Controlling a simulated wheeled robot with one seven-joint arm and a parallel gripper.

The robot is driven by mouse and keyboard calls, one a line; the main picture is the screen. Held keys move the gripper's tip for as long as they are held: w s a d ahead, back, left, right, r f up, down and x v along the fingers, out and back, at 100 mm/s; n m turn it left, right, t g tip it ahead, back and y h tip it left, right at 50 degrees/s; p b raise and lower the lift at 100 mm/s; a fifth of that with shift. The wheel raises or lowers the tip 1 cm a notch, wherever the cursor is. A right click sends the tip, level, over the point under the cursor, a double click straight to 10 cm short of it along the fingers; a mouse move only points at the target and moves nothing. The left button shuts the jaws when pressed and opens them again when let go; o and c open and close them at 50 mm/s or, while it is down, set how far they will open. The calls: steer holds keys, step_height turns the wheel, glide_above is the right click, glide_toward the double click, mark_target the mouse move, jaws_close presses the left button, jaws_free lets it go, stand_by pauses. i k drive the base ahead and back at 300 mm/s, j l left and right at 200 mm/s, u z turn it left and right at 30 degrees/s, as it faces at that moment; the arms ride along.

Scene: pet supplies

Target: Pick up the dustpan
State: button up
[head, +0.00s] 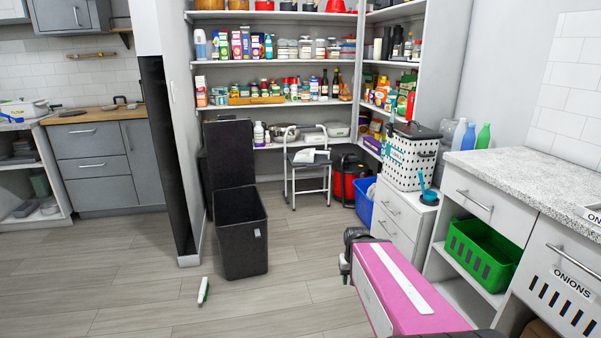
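No dustpan can be made out with certainty. A small white and green object (203,291) lies on the floor left of centre; it looks like a slim handled tool, too small to name surely. A blue item with an upright handle (426,192) sits on the white drawer unit (402,217) at the right; its exact kind is unclear. My pink arm (405,290) reaches in from the bottom right. Its dark far end (346,262) is over the floor, apart from both objects. The fingers cannot be made out, so whether my gripper is open or shut is hidden.
A black open bin (241,235) stands on the floor at centre left. A step stool (308,172), a red and black vacuum (350,178) and a blue bin (364,205) stand behind. A granite-topped counter (530,180) lines the right. The floor at front left is mostly clear.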

mark_target(299, 156)
steer(key=i, duration=4.3)
